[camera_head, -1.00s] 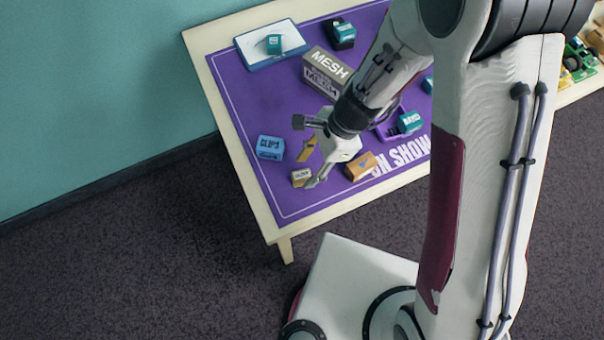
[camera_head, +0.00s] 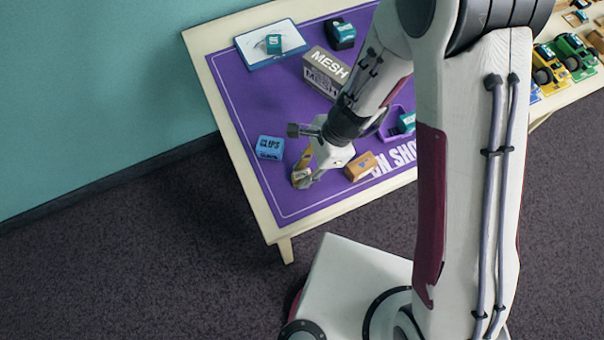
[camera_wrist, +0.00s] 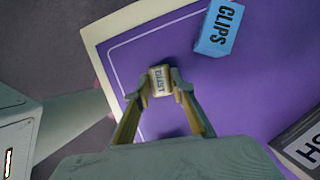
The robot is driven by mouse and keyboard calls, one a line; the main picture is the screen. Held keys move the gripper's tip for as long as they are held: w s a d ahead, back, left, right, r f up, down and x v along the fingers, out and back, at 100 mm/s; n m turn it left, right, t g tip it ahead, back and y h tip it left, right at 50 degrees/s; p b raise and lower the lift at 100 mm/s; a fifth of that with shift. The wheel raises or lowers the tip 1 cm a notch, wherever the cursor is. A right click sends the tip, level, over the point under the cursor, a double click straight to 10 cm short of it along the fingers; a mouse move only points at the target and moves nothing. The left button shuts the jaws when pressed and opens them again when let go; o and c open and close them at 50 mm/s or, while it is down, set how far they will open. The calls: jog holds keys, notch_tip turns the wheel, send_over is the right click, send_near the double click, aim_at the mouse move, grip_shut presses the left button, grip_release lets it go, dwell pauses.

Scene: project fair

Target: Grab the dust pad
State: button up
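The dust pad (camera_wrist: 160,81) is a small pale tan block with a dark label that seems to read DUST. It also shows near the front left of the purple table mat in the head view (camera_head: 297,176), partly covered by a finger. My gripper (camera_wrist: 162,86) points down at it, with one fingertip against each side of the block. The fingers lean inward and look shut on it. No clear gap shows between pad and table, so I cannot tell whether it is lifted.
A blue CLIPS box (camera_head: 270,147) stands to the left, an orange-brown block (camera_head: 361,166) to the right. A MESH box (camera_head: 325,72) stands behind. A white-and-blue tray (camera_head: 258,60) with a teal block lies at the back left. The table's front edge is close.

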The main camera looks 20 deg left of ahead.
aim_at(304, 174)
jog(key=shift+c, duration=1.4)
jog(key=shift+r, duration=0.1)
notch_tip(304, 174, up, 18)
